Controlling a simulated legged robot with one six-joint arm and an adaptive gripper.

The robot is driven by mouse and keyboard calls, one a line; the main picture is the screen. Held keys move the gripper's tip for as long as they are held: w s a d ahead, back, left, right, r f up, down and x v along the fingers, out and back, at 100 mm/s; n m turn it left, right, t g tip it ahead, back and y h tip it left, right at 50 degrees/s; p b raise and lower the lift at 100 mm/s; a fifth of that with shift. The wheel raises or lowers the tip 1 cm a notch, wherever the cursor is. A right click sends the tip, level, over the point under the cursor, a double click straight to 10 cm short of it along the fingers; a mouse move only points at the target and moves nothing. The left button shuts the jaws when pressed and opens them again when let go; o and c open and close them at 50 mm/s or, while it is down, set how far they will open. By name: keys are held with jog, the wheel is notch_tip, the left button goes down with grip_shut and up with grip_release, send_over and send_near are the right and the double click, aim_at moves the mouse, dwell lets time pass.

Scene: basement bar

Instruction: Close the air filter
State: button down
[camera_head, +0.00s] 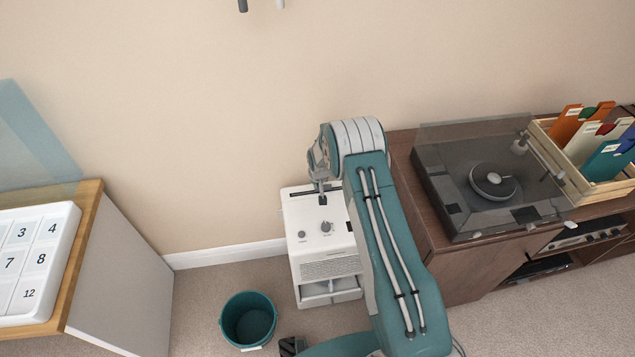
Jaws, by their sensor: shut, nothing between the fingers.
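A white boxy appliance (297,236), which looks like the air unit, stands on the carpet against the wall. My arm hides the unit's right side. My gripper (322,201) is shut and empty, pointing down over the back part of the unit's top. I cannot tell whether it touches it.
A teal bucket (248,318) stands on the carpet left of the unit. A wooden cabinet (457,275) with a turntable (460,190) and a record crate (548,143) is close on the right. A wood-topped counter (85,240) stands at the left.

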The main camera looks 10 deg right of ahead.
jog(key=shift+s+f, duration=0.1)
jog(key=shift+f, duration=0.05)
jog(key=r, duration=0.4)
jog(key=shift+w, duration=0.25)
jog(key=s+r, duration=0.6)
jog(key=r, duration=0.6)
jog(key=s+d+r+t, duration=0.1)
jog(key=s+r, duration=0.4)
jog(key=r, duration=0.6)
jog(key=s+r, duration=0.6)
jog(key=r, duration=0.6)
jog(key=s+r, duration=0.3)
jog(key=s, duration=0.9)
jog(key=s+d+r+t, duration=0.1)
jog(key=s+r, duration=0.2)
jog(key=s, duration=1)
jog(key=shift+r, duration=0.35)
